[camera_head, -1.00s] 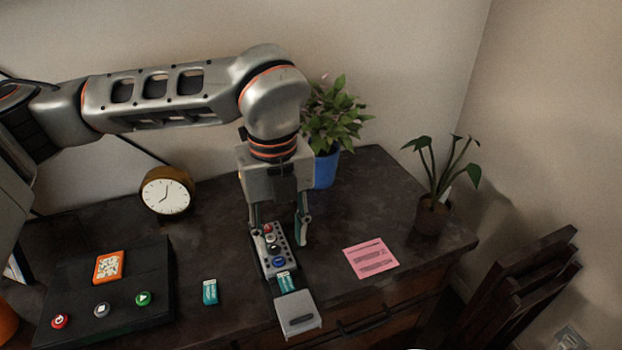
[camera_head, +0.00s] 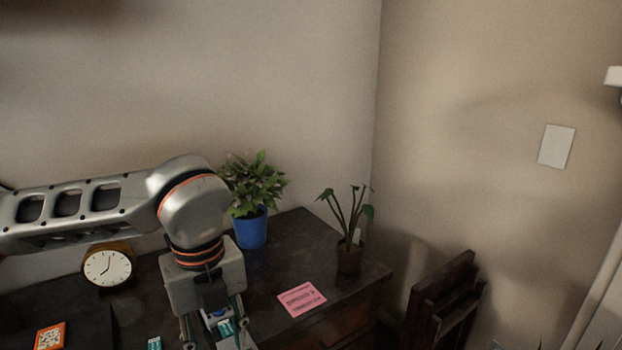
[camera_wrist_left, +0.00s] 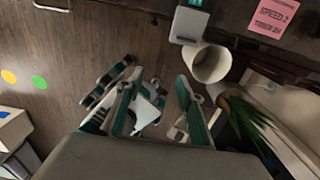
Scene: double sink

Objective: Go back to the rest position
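My left gripper (camera_head: 213,330) hangs pointing down at the desk's front side in the head view, and its fingertips are cut off at the bottom edge. In the left wrist view its two teal-and-grey fingers (camera_wrist_left: 155,90) stand apart with nothing held between them. Floor and clutter show beyond them. The grey remote-like device (camera_head: 215,318) is partly hidden behind the gripper in the head view. Its light grey end piece (camera_wrist_left: 187,25) shows at the top of the left wrist view, clear of the fingers. My right gripper is in neither view.
The dark desk (camera_head: 350,280) holds a clock (camera_head: 107,267), a blue-potted plant (camera_head: 250,230), a small plant (camera_head: 347,255) and a pink note (camera_head: 301,299). A dark chair (camera_head: 440,305) stands right of it. A white bin (camera_wrist_left: 207,63) stands near the desk front.

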